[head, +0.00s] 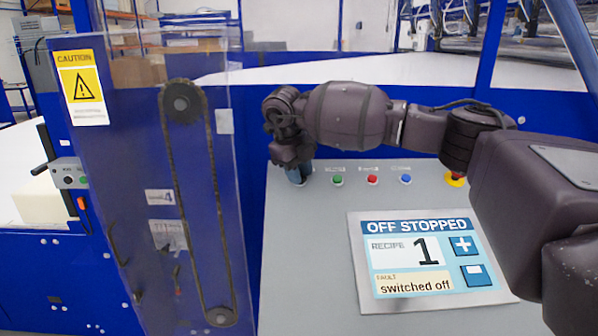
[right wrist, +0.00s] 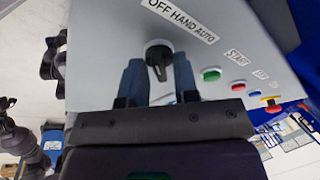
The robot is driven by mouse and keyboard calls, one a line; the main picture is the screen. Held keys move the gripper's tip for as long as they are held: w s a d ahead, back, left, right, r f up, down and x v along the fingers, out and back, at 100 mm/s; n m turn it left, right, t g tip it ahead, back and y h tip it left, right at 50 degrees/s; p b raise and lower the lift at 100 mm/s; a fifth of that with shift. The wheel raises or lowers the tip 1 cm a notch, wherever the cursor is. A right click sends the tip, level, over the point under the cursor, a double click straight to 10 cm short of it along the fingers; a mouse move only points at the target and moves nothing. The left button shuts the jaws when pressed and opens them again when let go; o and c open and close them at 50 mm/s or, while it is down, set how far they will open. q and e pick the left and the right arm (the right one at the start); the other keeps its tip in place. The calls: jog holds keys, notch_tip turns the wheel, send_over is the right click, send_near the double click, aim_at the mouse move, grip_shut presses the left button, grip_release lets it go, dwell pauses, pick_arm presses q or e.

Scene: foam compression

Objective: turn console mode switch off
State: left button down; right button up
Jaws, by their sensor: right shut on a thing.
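The mode switch (right wrist: 158,58) is a black knob on a pale collar on the grey console (head: 310,240), below the label "OFF HAND AUTO" in the right wrist view. My right gripper (right wrist: 159,75) is shut on the knob, a blue-grey finger on each side. In the head view, my right gripper (head: 299,178) reaches down at the console's upper left corner and hides the switch. The console screen (head: 420,255) reads "OFF STOPPED", recipe 1, fault "switched off". Which label the knob points to is hard to tell. My left gripper is not in view.
Right of the switch are a green button (head: 337,180), a red button (head: 372,179), a blue button (head: 405,179) and a red-and-yellow stop button (head: 455,179). A clear guard with a caution sign (head: 81,86) and a belt (head: 170,165) stands left of the console.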

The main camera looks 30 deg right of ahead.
jog(key=shift+r, duration=0.1)
jog(key=o, duration=0.6)
jog(key=w+b+v, duration=0.1)
jog(key=v, duration=0.9)
jog(key=shift+s+r, duration=0.4)
jog(key=shift+s, duration=0.05)
jog(key=shift+a+f, duration=0.1)
